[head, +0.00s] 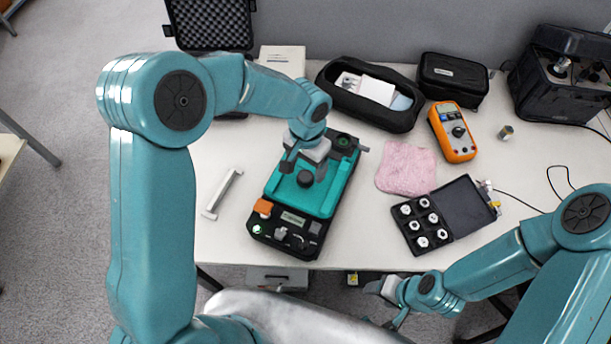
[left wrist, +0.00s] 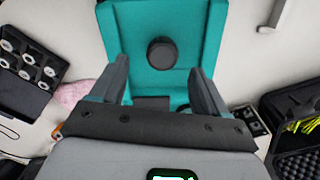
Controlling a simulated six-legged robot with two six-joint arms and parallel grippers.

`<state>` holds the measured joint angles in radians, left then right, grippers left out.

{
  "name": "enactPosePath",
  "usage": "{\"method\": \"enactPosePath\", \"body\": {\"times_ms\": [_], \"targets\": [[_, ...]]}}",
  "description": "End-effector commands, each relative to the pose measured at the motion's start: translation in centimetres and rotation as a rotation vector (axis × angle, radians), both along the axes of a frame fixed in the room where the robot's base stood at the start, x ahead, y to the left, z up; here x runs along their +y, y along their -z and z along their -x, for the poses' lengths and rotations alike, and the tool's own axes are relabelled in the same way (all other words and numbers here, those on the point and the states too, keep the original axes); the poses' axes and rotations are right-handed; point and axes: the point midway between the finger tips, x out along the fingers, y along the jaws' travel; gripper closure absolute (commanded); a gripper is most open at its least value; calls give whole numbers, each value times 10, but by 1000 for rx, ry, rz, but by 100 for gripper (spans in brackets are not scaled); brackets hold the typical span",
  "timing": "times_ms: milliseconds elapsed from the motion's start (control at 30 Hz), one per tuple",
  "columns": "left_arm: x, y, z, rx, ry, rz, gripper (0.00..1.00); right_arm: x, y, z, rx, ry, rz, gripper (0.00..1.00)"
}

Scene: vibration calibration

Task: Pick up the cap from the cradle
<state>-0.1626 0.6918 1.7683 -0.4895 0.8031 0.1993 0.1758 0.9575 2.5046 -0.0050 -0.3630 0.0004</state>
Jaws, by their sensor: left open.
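A dark round cap (head: 305,178) sits on the teal top of a calibration unit (head: 324,194) on the table. It also shows in the left wrist view (left wrist: 161,53), ahead of and between my finger lines. I cannot make out a separate cradle under it. My left gripper (head: 303,167) is open above the teal top, close to the cap, with its fingers apart on either side and nothing between them in the left wrist view (left wrist: 158,72). My right gripper (head: 384,292) is low, at the table's front edge; its jaws are too small to read.
A black case with several white-topped pieces (head: 425,222), a pink cloth (head: 406,169) and an orange multimeter (head: 453,132) lie to the right. A white bar handle (head: 222,195) lies left of the unit. A black open pouch (head: 370,95) lies behind. Table between handle and unit is clear.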

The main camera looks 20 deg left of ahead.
Motion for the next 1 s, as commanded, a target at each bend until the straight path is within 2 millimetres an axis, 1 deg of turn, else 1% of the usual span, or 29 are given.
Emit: {"method": "enactPosePath", "body": {"times_ms": [167, 300, 400, 533, 700, 733, 767, 800, 867, 900, 1000], "targets": [[1, 13, -1, 3, 1, 0, 25, 0, -5, 0, 0, 0, 0, 44], [5, 35, 0, 6, 0, 0, 25, 0, -14, 0, 0, 0, 0, 44], [5, 50, -2, 4, 1, 0, 25, 0, -15, 0, 0, 0, 0, 44], [5, 58, -3, 0, 1, 0, 25, 0, -15, 0, 0, 0, 0, 44], [5, 58, -3, -1, 1, 0, 25, 0, -15, 0, 0, 0, 0, 44], [5, 58, -3, -1, 1, 0, 31, 0, -15, 0, 0, 0, 0, 44], [5, 58, -3, -1, 1, 0, 41, 0, -15, 0, 0, 0, 0, 44], [5, 58, -3, -1, 1, 0, 54, 0, -15, 0, 0, 0, 0, 44], [5, 58, -3, -1, 1, 0, 74, 0, -15, 0, 0, 0, 0, 44], [5, 58, -3, -1, 1, 0, 86, 0, -15, 0, 0, 0, 0, 44], [5, 58, -3, -1, 1, 0, 87, 0, -15, 0, 0, 0, 0, 44]]}}
